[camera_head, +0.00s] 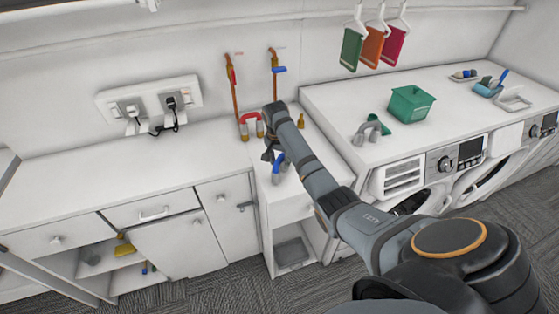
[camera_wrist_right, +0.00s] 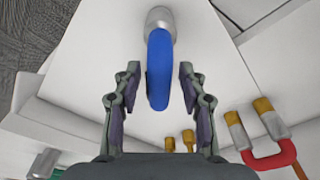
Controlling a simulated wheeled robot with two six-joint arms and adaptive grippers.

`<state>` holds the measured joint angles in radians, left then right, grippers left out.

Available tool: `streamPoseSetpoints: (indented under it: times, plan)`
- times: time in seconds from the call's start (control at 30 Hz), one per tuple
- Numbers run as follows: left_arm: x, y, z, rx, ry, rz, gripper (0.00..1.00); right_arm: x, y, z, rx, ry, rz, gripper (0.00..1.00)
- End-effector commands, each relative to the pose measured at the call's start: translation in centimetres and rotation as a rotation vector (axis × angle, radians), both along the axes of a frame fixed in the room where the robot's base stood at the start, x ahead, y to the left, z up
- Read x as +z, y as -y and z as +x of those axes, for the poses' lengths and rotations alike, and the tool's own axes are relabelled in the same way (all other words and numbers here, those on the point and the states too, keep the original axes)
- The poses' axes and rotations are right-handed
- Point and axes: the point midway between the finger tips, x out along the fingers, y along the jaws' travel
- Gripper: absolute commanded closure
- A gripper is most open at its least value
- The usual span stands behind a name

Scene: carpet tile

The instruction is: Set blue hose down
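The blue hose (camera_head: 277,166) is a short curved piece with a grey metal end, at the white counter section (camera_head: 285,193) between the long counter and the machines. My right gripper (camera_head: 268,151) is just above and beside it, and my arm hides part of that area. In the right wrist view, the blue hose (camera_wrist_right: 158,75) lies between the two fingers of my right gripper (camera_wrist_right: 159,72). Gaps show on both sides, so the gripper is open around it. Whether the hose rests fully on the surface is hard to tell. My left gripper is not in view.
A red hose (camera_head: 249,119) with metal ends stands near the wall, close to the gripper; it also shows in the wrist view (camera_wrist_right: 284,159). Brass fittings (camera_wrist_right: 188,137) are close by. A green basket (camera_head: 410,103) and grey hose piece (camera_head: 366,133) are on the right counter.

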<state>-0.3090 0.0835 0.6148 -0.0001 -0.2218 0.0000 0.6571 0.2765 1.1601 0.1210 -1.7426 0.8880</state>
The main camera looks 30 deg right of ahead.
Motion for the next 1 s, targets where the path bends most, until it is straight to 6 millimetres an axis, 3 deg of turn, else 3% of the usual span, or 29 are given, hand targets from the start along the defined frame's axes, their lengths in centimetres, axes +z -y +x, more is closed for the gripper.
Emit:
streamPoseSetpoints:
  times: [0.33,0.47,0.6,0.77,1.0]
  plan:
    - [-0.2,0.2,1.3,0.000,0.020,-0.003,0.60,0.7,0.0,0.1,0.000,0.003,-0.001,0.57]
    - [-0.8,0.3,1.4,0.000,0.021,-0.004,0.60,3.1,-0.3,-0.1,0.001,0.005,-0.001,0.57]
    - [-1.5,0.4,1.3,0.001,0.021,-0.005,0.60,7.0,-0.7,-0.3,0.001,0.008,-0.001,0.57]
    - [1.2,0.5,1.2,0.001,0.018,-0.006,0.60,11.4,-1.1,-0.7,0.000,0.000,0.000,0.57]
    - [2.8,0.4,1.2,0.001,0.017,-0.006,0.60,12.6,-1.3,-0.9,0.000,0.000,0.000,0.57]
